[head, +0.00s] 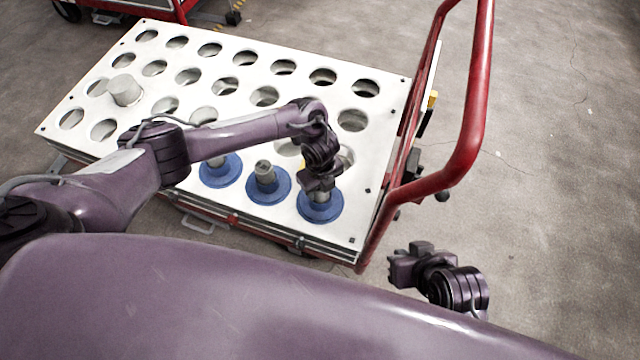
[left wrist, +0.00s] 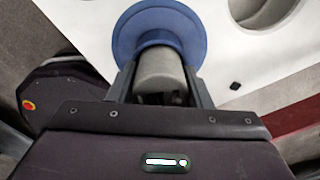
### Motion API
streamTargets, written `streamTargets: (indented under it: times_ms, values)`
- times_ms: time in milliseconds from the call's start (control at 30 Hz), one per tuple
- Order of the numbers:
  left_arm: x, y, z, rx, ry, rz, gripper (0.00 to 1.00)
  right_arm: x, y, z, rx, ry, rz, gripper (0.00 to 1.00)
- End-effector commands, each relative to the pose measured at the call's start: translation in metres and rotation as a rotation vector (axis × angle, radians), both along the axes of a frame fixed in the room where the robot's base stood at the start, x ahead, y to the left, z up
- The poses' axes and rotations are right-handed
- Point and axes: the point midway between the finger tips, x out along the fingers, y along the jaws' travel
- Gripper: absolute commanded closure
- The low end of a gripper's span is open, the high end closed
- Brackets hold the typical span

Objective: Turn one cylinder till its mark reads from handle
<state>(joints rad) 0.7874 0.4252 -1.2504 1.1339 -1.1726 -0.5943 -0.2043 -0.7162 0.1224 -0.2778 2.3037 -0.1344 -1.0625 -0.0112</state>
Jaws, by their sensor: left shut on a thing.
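Several grey cylinders with blue flanges stand in the near row of a white board with holes (head: 310,100) on a cart. The rightmost cylinder (head: 320,205) is under my left gripper (head: 321,188). My left gripper is shut on this cylinder, which also shows between the fingers in the left wrist view (left wrist: 158,72), with its blue flange (left wrist: 190,30) beyond. No mark shows on it. The middle cylinder (head: 263,172) and the left one (head: 219,165) stand free. The red handle (head: 472,120) rises at the cart's right side. My right gripper (head: 400,268) is off the cart's near right corner; its fingers are unclear.
A plain pale cylinder (head: 124,90) stands at the board's left. The other holes are mostly empty. Another red cart (head: 130,10) stands at the back left. The concrete floor (head: 560,200) to the right is clear.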

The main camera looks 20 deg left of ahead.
Motion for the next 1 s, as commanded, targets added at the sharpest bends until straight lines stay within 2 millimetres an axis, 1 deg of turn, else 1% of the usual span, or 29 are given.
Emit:
streamTargets:
  times_ms: [33, 133, 267, 467, 500, 633, 700, 900, 1000]
  values:
    - [-0.0007, -0.0005, 0.0033, 0.000, 0.001, 0.027, 0.92, 0.0001, 0.0000, 0.0064, 0.000, 0.000, 0.000, 1.00]
    - [-0.0005, 0.0000, 0.0025, 0.000, 0.001, 0.078, 0.92, 0.0000, 0.0000, 0.0105, 0.000, 0.000, 0.000, 1.00]
    - [0.0002, -0.0002, 0.0014, -0.001, 0.000, 0.113, 0.92, 0.0000, 0.0000, 0.0121, 0.000, 0.000, 0.000, 1.00]
    - [0.0002, -0.0002, 0.0004, -0.001, -0.001, 0.117, 0.92, 0.0001, 0.0000, 0.0113, 0.000, 0.000, 0.000, 1.00]
    - [0.0002, -0.0001, 0.0004, -0.001, -0.001, 0.116, 0.54, 0.0001, 0.0000, 0.0113, 0.000, 0.000, 0.000, 1.00]
    - [0.0000, 0.0000, 0.0003, -0.001, -0.001, 0.116, 0.37, 0.0000, 0.0000, 0.0113, 0.000, 0.000, 0.000, 1.00]
    - [-0.0001, 0.0001, 0.0002, 0.000, 0.000, 0.115, 0.29, 0.0000, 0.0000, 0.0113, 0.000, 0.000, 0.000, 1.00]
    - [-0.0011, 0.0007, -0.0009, 0.001, 0.002, 0.115, 0.29, 0.0000, 0.0000, 0.0111, 0.000, 0.000, 0.000, 1.00]
    - [-0.0008, 0.0006, 0.0027, 0.001, 0.002, 0.115, 0.29, 0.0000, 0.0000, 0.0126, 0.000, 0.000, 0.000, 1.00]
